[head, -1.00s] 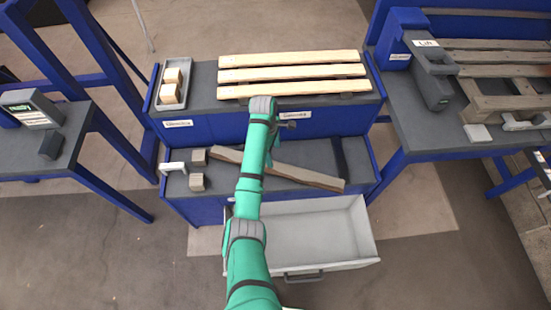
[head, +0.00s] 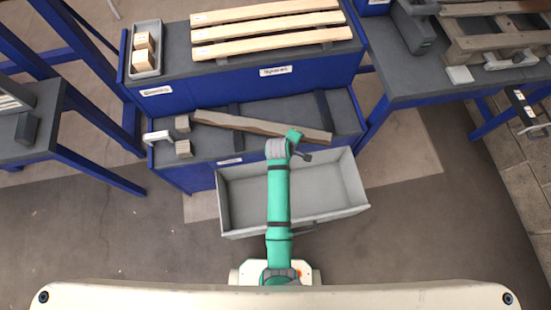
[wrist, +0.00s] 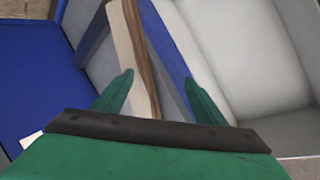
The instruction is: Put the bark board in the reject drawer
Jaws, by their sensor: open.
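The bark board (head: 255,125) is a long grey-brown plank lying slantwise on the dark lower shelf of the blue bench. In the wrist view the board (wrist: 130,50) shows a pale face and a brown bark edge, and lines up between the fingers; I cannot tell how far below them it is. My gripper (wrist: 158,88) is open and empty. In the head view it is near the board's right part, above the shelf's front edge. The reject drawer (head: 345,180) is pulled open below the shelf; its grey-white inside looks empty, partly hidden by my arm.
Three pale boards (head: 268,30) lie on the upper deck, beside a grey tray (head: 146,68) with wooden blocks. Two small blocks (head: 184,148) and a white bracket-like piece (head: 157,137) sit left of the bark board. A table with a pallet (head: 495,42) stands right.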

